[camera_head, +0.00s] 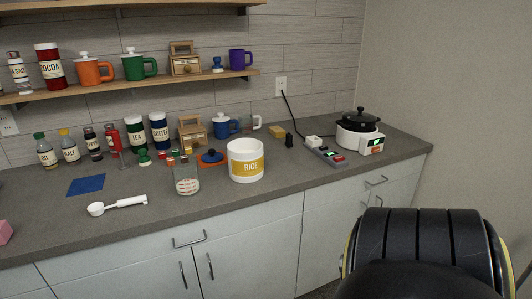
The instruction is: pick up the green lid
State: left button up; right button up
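A small green lid (144,159) lies on the grey counter, in front of the green TEA canister (137,134) and left of the glass jar (187,180). It is small in the picture, so its exact shape is hard to tell. Neither of my grippers shows in the head view.
A white RICE tub (246,161) stands right of the jar. A white measuring scoop (118,205) and a blue mat (86,185) lie at the front left. Bottles line the wall. A black pot (357,121) sits on the cooker at the right. The front counter edge is mostly clear.

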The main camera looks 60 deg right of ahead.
aim_at(245, 155)
jog(key=z, duration=1.6)
